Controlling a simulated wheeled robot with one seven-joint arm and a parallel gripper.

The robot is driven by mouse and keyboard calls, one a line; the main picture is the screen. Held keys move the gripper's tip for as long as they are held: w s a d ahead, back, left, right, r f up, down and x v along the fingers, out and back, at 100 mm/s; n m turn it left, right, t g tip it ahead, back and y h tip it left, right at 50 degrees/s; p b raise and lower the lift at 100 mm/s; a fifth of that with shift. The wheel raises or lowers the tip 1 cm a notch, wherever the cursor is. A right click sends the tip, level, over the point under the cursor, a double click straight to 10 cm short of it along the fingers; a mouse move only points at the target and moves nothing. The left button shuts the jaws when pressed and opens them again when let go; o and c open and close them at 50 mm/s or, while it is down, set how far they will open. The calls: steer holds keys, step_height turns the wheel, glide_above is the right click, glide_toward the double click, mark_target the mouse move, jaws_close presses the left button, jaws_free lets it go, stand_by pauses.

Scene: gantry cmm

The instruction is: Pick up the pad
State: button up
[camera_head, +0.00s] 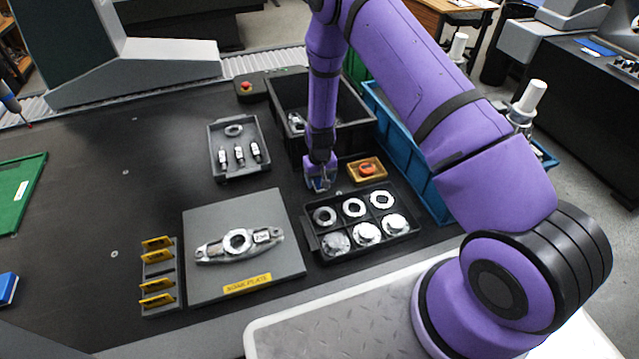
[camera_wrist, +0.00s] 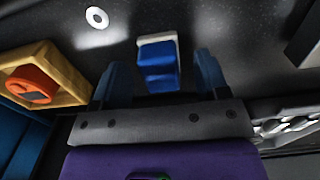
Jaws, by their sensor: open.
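A small blue pad with a pale edge (camera_wrist: 158,60) is in the wrist view, on or just above the dark table top. My gripper (camera_wrist: 160,75) is open, with one finger on each side of the pad and a gap on both sides. In the head view my gripper (camera_head: 320,186) points down at the table between the black bin and the tray of metal parts. The pad is mostly hidden by the fingers there.
A yellow tray with an orange-red part (camera_head: 366,169) stands close on the right. A black tray of metal rings (camera_head: 312,241) is just in front, a black bin (camera_head: 345,135) behind, a blue crate (camera_head: 408,150) beyond. A grey plate (camera_head: 200,285) lies front left.

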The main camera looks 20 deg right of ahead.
steer(key=shift+f, duration=0.5)
steer(key=c, duration=1.1)
steer(key=shift+r, duration=0.15)
step_height(320, 180, up, 10)
steer(key=shift+f, duration=0.1)
